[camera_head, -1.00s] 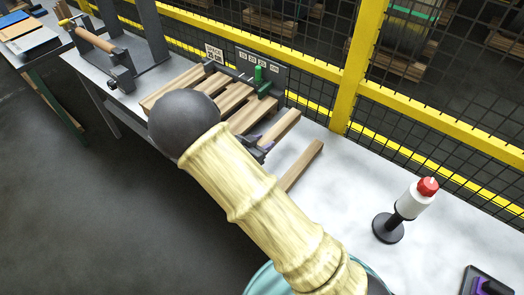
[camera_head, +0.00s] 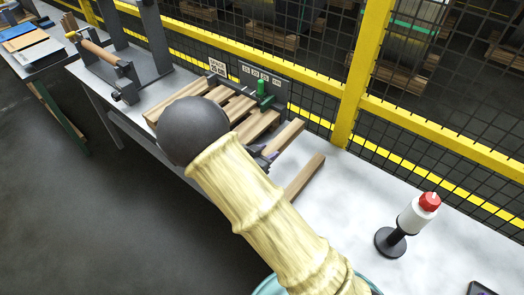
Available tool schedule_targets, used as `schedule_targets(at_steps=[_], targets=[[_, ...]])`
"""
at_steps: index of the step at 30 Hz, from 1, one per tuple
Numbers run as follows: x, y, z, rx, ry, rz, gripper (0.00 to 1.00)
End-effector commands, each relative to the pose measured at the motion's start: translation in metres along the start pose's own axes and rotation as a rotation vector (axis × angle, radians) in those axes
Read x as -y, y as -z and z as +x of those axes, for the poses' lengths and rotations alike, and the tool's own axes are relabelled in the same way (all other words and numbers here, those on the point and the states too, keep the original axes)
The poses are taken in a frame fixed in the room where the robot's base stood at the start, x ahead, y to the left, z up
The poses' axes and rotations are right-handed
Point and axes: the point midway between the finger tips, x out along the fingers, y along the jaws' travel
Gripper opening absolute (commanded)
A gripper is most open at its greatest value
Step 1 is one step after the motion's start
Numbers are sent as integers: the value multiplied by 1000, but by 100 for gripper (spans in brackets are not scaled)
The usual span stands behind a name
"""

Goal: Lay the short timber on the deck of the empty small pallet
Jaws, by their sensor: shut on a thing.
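The small pallet (camera_head: 165,106) is a slatted pale-wood deck on the bench, partly hidden behind my arm. One short timber (camera_head: 288,135) lies along the pallet's right side, at my gripper. My gripper (camera_head: 263,158) is mostly hidden by my arm; only a dark part of it shows at this timber's near end. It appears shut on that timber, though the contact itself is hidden. I cannot tell whether the timber touches the pallet. Another similar timber (camera_head: 305,178) lies on the bench to the right, apart from the gripper.
A dark stop fixture with a green handle (camera_head: 263,90) stands at the pallet's back right. A roller stand (camera_head: 103,50) is at left.

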Motion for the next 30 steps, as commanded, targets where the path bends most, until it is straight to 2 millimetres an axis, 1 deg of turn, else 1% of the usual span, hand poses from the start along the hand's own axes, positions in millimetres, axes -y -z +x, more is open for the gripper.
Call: schedule_targets(at_steps=[1,9,15,19,23,26,30], targets=[[-5,13,4,-1,0,0,7],[-34,70,34,0,88,-38,7],[-53,99,51,2,192,-83,7],[-65,113,58,3,273,-117,7],[-80,123,61,4,367,-157,7],[-92,126,59,5,442,-187,7],[-107,125,50,6,535,-225,7]])
